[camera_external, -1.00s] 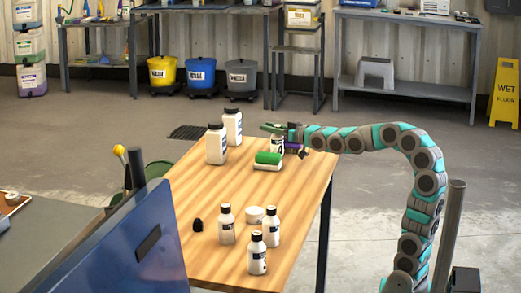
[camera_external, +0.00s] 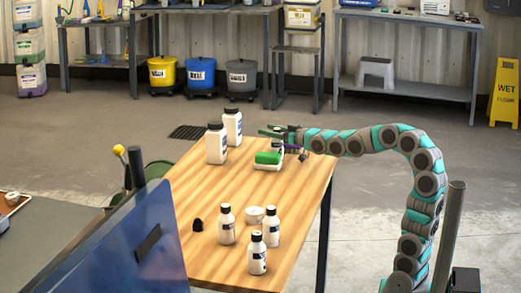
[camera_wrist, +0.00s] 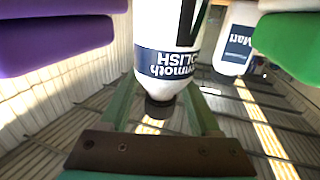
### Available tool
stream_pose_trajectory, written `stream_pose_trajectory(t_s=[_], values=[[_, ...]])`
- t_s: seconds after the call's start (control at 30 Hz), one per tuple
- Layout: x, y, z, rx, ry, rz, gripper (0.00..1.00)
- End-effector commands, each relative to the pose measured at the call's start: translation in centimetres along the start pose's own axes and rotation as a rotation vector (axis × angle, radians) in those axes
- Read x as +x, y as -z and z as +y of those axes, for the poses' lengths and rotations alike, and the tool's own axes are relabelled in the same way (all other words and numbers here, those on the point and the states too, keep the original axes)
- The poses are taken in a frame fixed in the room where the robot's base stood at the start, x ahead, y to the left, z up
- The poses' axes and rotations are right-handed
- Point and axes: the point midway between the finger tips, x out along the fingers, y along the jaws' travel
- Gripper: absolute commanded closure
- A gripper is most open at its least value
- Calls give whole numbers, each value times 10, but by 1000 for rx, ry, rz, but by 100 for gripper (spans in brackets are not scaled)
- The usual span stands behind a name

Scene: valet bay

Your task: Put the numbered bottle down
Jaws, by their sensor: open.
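A white bottle (camera_external: 279,146) with a black cap stands at the far right end of the wooden table (camera_external: 250,185), partly hidden by my gripper and a green-topped block. I cannot read a full number.
The green-topped block (camera_external: 268,158) lies close in front of the bottle. Two larger white bottles (camera_external: 216,146) (camera_external: 233,126) stand to the left. Several small bottles, a white round tub (camera_external: 255,214) and a black knob (camera_external: 198,225) are nearer. The table's middle is clear.

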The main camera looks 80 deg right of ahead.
Motion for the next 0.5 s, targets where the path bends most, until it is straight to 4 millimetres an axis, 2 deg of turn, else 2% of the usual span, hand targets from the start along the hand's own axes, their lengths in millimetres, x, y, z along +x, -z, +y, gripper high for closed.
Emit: stream_pose_trajectory(t_s=[0.17,0.5], values=[[-7,3,0,0,0,0,37],[-57,3,0,1,-1,0,37]])
